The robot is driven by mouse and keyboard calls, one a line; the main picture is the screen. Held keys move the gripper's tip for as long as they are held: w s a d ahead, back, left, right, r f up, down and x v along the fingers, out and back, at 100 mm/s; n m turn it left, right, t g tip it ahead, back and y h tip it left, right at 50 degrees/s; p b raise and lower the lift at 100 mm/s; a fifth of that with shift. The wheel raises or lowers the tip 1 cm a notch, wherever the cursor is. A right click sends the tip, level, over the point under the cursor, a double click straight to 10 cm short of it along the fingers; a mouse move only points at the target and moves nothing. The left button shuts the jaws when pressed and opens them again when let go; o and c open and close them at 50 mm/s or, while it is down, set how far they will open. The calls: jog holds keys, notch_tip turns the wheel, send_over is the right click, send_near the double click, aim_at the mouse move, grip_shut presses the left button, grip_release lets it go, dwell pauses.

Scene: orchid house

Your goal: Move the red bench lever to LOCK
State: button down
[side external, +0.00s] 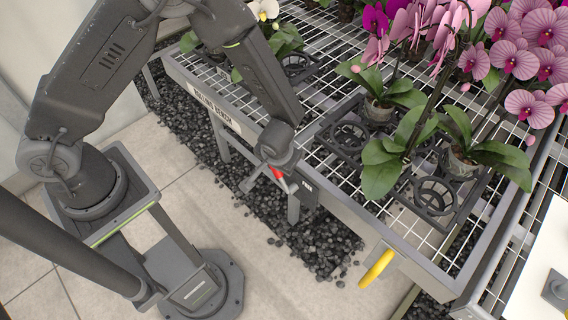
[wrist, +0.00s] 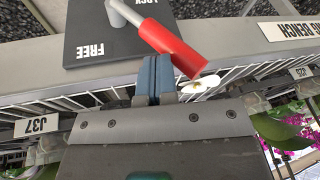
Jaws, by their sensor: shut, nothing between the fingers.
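The red bench lever shows its red grip (wrist: 172,45) in the wrist view, on a pale metal arm in front of a dark plate (wrist: 100,35). The plate carries the words FREE and LOCK, upside down here. The grip slants to the lower right, its end clear of the FREE word. My gripper (wrist: 156,62) is shut and empty, its blue-grey fingers close below the grip; I cannot tell whether they touch it. In the side view the red grip (side external: 278,174) shows at the bench's front edge, partly hidden by my wrist.
The wire-mesh bench (side external: 335,190) holds black pot trays (side external: 435,195) and potted orchids (side external: 380,105) right of the lever. A yellow handle (side external: 376,268) sticks out at the bench's front corner. Dark gravel (side external: 305,245) and pale floor tiles lie below. A white surface (side external: 545,260) stands at the right.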

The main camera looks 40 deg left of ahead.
jog(key=shift+h, duration=0.4)
jog(key=a, duration=0.1)
jog(key=a+f, duration=0.1)
jog(key=a, duration=0.1)
jog(key=shift+a+f, duration=0.35)
jog(key=shift+a+f+h, duration=0.2)
jog(key=shift+a+h, duration=0.1)
jog(key=shift+a, duration=0.05)
jog(key=a+f+n+h, duration=0.1)
jog(key=a+f+h, duration=0.3)
jog(key=h, duration=0.5)
jog(key=shift+a+f+n, duration=0.15)
jog(key=shift+f+n, duration=0.15)
jog(key=shift+f, duration=1.1)
jog(key=w+d+r+v, duration=0.1)
jog(key=v, duration=1.2)
jog(key=shift+r, duration=0.25)
